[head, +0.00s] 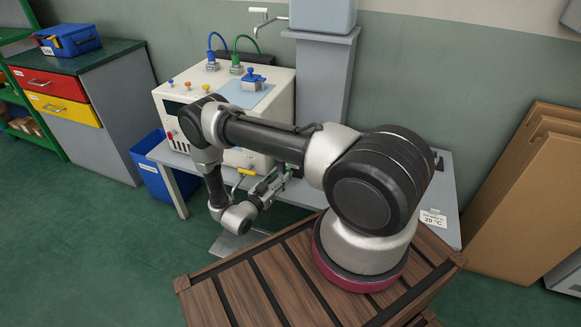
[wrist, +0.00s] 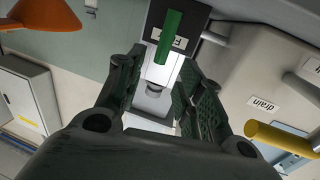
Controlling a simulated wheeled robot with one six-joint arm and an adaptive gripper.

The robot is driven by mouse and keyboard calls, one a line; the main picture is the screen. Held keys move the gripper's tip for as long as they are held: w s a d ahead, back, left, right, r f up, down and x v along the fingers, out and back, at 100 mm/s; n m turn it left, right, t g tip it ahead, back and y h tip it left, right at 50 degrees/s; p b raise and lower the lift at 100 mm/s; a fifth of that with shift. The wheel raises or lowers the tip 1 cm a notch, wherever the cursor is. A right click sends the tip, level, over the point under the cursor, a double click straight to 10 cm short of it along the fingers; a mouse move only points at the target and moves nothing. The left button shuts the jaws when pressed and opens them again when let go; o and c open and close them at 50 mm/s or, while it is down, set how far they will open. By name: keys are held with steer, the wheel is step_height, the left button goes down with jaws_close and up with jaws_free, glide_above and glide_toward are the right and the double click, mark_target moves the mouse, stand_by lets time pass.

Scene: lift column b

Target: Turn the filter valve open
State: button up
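The filter valve shows in the wrist view as a green lever handle (wrist: 171,36) on a grey and white body (wrist: 160,95). A white label beside the handle is partly covered by it; only its first letters show. The handle points along the picture's vertical. My gripper (wrist: 163,72) is open, with one dark padded finger on each side of the valve body. Nothing is held, and I see no clear contact with the handle. In the head view my gripper (head: 272,186) is low in front of the white machine (head: 172,103), and my arm hides much of the valve area.
A yellow lever (wrist: 272,139) near a "drain" label (wrist: 263,104) is close on the right in the wrist view. The machine stands on a grey table (head: 444,205). A blue bin (head: 150,176) is at its left. Cardboard sheets (head: 525,200) lean at the right.

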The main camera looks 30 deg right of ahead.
steer(key=x, duration=0.6)
steer(key=shift+w+d, duration=0.15)
steer(key=shift+d, duration=0.15)
steer(key=shift+c, duration=0.4)
jaws_close()
